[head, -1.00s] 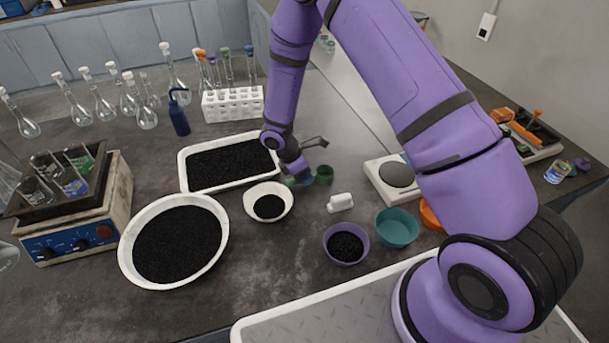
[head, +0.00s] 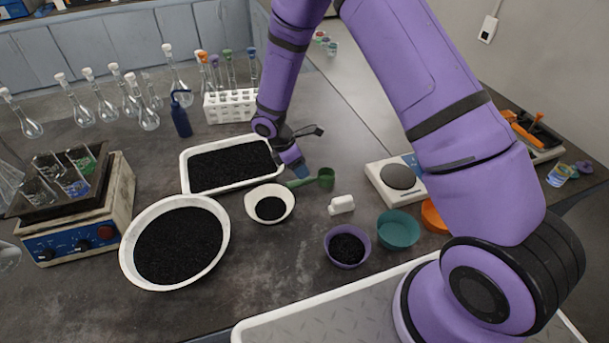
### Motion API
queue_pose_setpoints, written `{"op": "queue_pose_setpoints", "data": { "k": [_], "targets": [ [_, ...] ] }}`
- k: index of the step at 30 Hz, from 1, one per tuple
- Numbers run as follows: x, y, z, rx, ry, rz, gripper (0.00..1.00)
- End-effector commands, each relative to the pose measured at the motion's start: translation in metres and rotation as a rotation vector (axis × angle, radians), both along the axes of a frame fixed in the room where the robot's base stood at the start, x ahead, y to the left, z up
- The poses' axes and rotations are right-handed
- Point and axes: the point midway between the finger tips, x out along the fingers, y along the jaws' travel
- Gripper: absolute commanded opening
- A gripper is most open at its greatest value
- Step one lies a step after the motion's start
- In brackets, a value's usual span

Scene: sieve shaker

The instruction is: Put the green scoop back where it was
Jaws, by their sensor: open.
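The green scoop (head: 325,179) lies on the dark bench, its cup to the right and its handle pointing left toward the small white bowl. My gripper (head: 301,171) is open just above and behind the handle, apart from the scoop as far as I can tell. The fingertips are small and partly hidden in this view. The small white bowl (head: 285,193) with black grains stands just left of the scoop.
A white tray (head: 186,172) of black grains lies behind left, a large white bowl (head: 126,262) front left. A white bottle (head: 341,205), purple bowl (head: 364,254), teal bowl (head: 398,230) and scale (head: 379,178) stand to the right.

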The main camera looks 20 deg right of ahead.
Motion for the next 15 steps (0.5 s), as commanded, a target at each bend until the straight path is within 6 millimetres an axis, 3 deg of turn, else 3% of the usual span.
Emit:
{"op": "queue_pose_setpoints", "data": {
  "k": [6, 15],
  "targets": [
    [0.006, 0.016, 0.039, 0.000, -0.002, 0.001, 0.51],
    [0.009, 0.026, 0.063, -0.001, 0.000, 0.000, 0.51]
  ]
}}
